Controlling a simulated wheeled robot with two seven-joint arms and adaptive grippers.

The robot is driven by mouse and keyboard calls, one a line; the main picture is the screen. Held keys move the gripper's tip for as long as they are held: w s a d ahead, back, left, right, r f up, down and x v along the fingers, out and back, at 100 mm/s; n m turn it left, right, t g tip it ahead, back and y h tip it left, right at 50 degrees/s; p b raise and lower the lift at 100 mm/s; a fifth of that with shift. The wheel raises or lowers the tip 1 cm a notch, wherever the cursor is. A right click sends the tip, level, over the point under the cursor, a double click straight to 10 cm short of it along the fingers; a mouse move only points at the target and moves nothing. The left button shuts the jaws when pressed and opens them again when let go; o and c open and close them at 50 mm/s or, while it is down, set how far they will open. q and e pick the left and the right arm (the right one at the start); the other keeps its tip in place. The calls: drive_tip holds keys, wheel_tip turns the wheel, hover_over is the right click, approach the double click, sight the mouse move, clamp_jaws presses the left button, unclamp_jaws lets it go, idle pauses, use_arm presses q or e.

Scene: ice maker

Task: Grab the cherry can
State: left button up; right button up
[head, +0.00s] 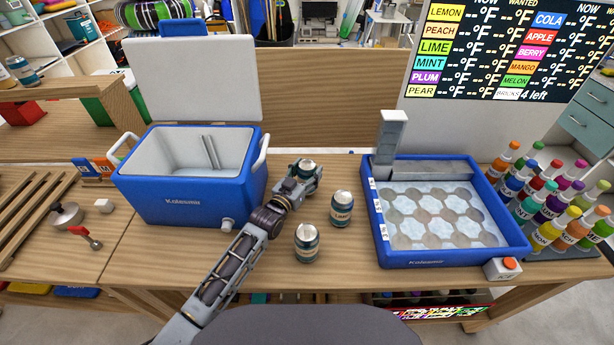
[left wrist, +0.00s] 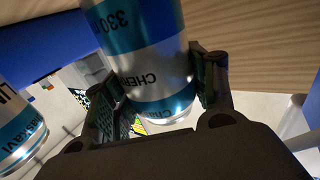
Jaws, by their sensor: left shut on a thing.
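The cherry can (left wrist: 145,62), white with blue bands and a silver end, fills the middle of the left wrist view, and its label reads CHER. My left gripper (left wrist: 160,95) has a finger on each side of it and is shut on it. In the head view the left gripper (head: 305,176) is between the blue cooler and the other cans, with the top of the cherry can (head: 306,165) showing between its fingers. Whether the can touches the table is hard to tell. My right gripper does not show.
Two similar cans stand close by, one to the right (head: 342,209) and one in front (head: 306,243). The open blue cooler (head: 185,205) is at left. The blue ice tray (head: 377,222) is at right, with colored bottles (head: 549,232) beyond.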

use_arm(q)
wheel_tip(320, 180, up, 8)
drive_tip(key=shift+f, duration=0.1)
idle(0.4)
